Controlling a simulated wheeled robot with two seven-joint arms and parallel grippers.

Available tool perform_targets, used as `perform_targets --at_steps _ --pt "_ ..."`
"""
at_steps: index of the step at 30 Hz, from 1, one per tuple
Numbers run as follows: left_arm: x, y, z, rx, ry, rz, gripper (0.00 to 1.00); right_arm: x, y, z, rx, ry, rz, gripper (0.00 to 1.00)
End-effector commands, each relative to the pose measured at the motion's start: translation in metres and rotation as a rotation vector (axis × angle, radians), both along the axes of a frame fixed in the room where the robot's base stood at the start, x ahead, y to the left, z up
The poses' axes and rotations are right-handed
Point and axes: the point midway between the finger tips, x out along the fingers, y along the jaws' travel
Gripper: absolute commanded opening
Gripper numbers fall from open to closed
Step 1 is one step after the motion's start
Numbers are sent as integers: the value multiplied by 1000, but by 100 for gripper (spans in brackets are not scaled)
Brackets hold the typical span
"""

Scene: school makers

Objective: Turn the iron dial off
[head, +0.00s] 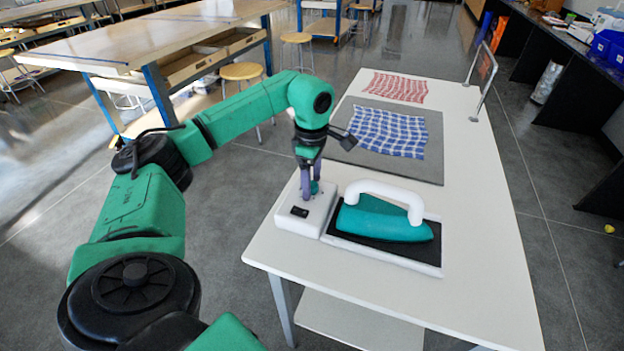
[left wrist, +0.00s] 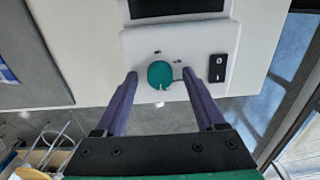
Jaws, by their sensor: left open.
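The iron dial is a round teal knob (left wrist: 160,74) on a white control box (head: 290,218). In the left wrist view a small pale mark shows at the knob's lower edge. My left gripper (head: 312,190) points down over the box in the head view. In the left wrist view its purple fingers (left wrist: 160,77) are open, one on each side of the knob, with a gap on both sides. A black rocker switch (left wrist: 217,68) sits on the box beside the knob. The teal iron (head: 385,220) with a white handle rests on its black pad. My right gripper is not in view.
The white table (head: 480,250) also holds a grey mat (head: 425,170) with a blue checked cloth (head: 388,132). A red checked cloth (head: 396,87) lies behind it. A small framed stand (head: 483,80) is at the far right edge. Table room is free right of the iron.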

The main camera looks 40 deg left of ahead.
Motion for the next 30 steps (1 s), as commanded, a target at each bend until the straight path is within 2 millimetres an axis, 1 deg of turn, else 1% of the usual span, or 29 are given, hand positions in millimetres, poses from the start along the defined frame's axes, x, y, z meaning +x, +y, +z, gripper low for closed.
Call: perform_targets --at_steps 1,2,3,5,6,7,14,20,26,30 --pt "0 0 0 0 0 0 72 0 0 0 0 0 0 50" --pt "0 0 0 0 0 0 60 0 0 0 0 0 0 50" --pt "0 0 0 0 0 0 45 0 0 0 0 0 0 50" --pt "0 0 0 0 0 0 22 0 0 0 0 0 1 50" --pt "0 0 0 -1 0 0 7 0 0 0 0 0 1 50" --pt "0 0 0 -1 0 0 0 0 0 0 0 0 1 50" --pt "0 0 1 -1 0 8 0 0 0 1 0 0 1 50" --pt "1 0 2 -1 -2 63 0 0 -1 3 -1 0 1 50" --pt "1 -1 2 -3 -1 183 0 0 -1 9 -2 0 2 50" --pt "1 -1 3 -3 -3 302 0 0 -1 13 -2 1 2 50"
